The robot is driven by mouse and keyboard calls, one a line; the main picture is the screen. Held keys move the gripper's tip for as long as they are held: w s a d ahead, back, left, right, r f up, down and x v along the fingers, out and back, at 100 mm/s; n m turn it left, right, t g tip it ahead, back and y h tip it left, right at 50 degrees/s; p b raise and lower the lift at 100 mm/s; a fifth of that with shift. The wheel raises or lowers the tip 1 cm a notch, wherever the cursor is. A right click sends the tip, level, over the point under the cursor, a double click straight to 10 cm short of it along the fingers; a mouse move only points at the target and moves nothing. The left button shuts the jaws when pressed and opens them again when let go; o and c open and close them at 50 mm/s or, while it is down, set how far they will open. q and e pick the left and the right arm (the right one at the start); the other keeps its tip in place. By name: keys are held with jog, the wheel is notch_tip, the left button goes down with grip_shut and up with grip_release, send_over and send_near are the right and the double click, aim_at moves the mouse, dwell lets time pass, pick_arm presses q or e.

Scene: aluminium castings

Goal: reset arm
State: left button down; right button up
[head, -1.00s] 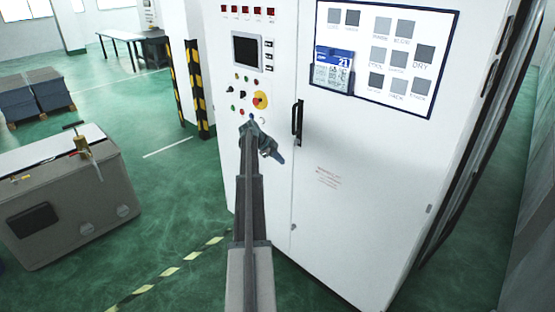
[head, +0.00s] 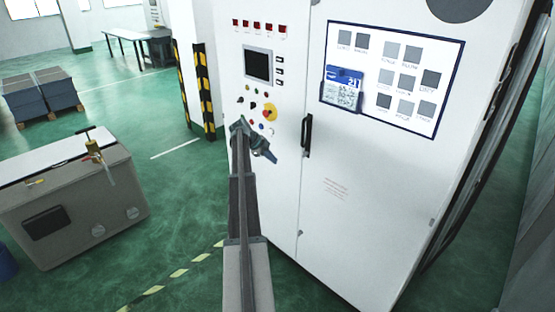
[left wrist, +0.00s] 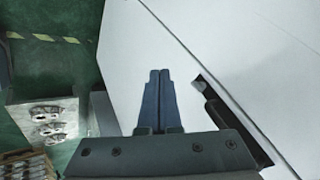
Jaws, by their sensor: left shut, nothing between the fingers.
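My left arm reaches up from the bottom of the head view, and my left gripper (head: 268,157) is in front of the white control cabinet (head: 350,200), below its buttons. In the left wrist view the two blue-grey fingers (left wrist: 160,75) lie together, shut with nothing between them. The cabinet's white face (left wrist: 150,45) fills much of that view, and I cannot tell how far the fingers are from it. The black door handle (head: 307,136) is just right of the gripper; a dark handle also shows in the left wrist view (left wrist: 235,125). My right gripper is not in view.
The cabinet's panel has a screen (head: 258,65) and a yellow-and-red knob (head: 270,112). A grey machine box (head: 75,215) stands at the left. A striped black-and-yellow post (head: 204,90) stands beside the cabinet. Green floor (head: 180,215) lies open between box and cabinet.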

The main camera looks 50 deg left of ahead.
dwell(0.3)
pick_arm(q)
jog(key=w+d+f+n+g+h+b, duration=0.1)
jog(key=w+d+f+g, duration=0.15)
jog(key=d, duration=1.15)
jog(key=w+d+f+n+g+b, duration=0.1)
jog(key=w+d+f, duration=0.15)
jog(key=d, duration=1.25)
jog(key=w+d+f+g+h+b, duration=0.1)
jog(key=w+d, duration=0.3)
jog(key=d, duration=1)
jog(key=s+d+f+n+g+b, duration=0.1)
jog(key=s+d+f, duration=0.15)
jog(key=d, duration=0.95)
jog(key=s+d+f+n+g+y+b, duration=0.2)
jog(key=s+d+n+y, duration=0.2)
jog(key=s+d, duration=1.7)
jog(key=d, duration=0.2)
jog(key=shift+s+d+f+b, duration=0.15)
jog(key=shift+d+f+b, duration=0.05)
jog(key=shift+d+b, duration=0.2)
